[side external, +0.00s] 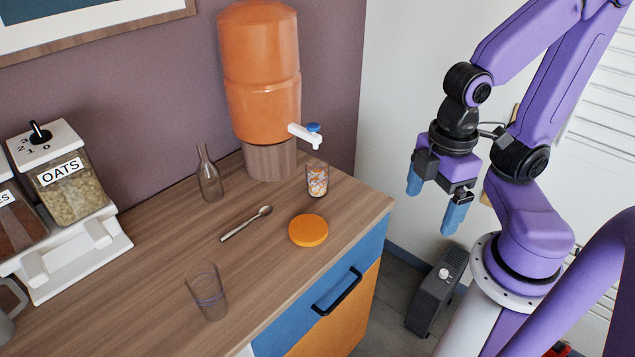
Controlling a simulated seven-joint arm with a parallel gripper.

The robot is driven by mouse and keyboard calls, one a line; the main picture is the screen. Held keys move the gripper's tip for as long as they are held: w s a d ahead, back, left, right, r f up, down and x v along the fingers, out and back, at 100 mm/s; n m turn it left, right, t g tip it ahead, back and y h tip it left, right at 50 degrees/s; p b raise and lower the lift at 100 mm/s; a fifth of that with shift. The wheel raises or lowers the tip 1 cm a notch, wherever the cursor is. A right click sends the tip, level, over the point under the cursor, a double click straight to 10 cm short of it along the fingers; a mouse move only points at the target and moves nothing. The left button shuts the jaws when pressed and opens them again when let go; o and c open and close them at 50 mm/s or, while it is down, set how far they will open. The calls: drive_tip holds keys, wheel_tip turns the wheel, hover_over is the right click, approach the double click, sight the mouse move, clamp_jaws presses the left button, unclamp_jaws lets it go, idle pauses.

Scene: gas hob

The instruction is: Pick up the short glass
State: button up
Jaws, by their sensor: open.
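A small glass (317,180) with an orange, white and blue pattern stands upright below the tap of the orange dispenser, near the counter's back right corner. A clear, plain glass (207,292) stands upright near the front of the counter and looks taller. My gripper (435,200) hangs to the right of the counter, apart from both glasses. Its blue-tipped fingers point down, spread wide, with nothing between them.
An orange dispenser (260,75) has a white tap (304,135) jutting over the patterned glass. A glass bottle (209,175), spoon (246,224) and round orange lid (308,230) are on the counter (150,275). An oats container (68,185) stands left.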

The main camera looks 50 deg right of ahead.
drive_tip(key=w+a+f+m+t+y, duration=0.1)
drive_tip(key=w+a+f+m+y, duration=0.2)
drive_tip(key=a, duration=0.4)
drive_tip(key=w+a+f+m+t+y, duration=0.1)
drive_tip(key=w+a+f+m+t, duration=0.15)
drive_tip(key=a+f+m, duration=0.35)
drive_tip(key=w+d+m+t+h, duration=0.2)
drive_tip(key=w+d, duration=0.1)
drive_tip(key=w+d+f+m+t+h, duration=0.1)
drive_tip(key=w+d+m+t+h, duration=0.1)
drive_tip(key=w+d+t, duration=0.1)
drive_tip(key=w+d+f+m+t+h, duration=0.1)
drive_tip(key=w+d+m+t+h, duration=0.1)
drive_tip(key=w, duration=0.3)
drive_tip(key=shift+w+d+f+m, duration=0.1)
drive_tip(key=shift+d+m, duration=0.3)
drive_tip(key=shift+d, duration=0.25)
drive_tip(key=d+r+m+t+h, duration=0.1)
drive_tip(key=d+r+t+h, duration=0.1)
drive_tip(key=d+t+h, duration=0.15)
approach(313, 165)
drive_tip(key=shift+g+h, duration=0.35)
drive_tip(key=shift+g, duration=0.05)
drive_tip(key=shift+a+r+x, duration=0.1)
drive_tip(key=shift+r+x, duration=0.05)
drive_tip(key=shift+x, duration=2.1)
drive_tip(key=shift+a+r+x, duration=0.1)
drive_tip(key=shift+a+x, duration=0.05)
drive_tip(key=shift+x, duration=2.1)
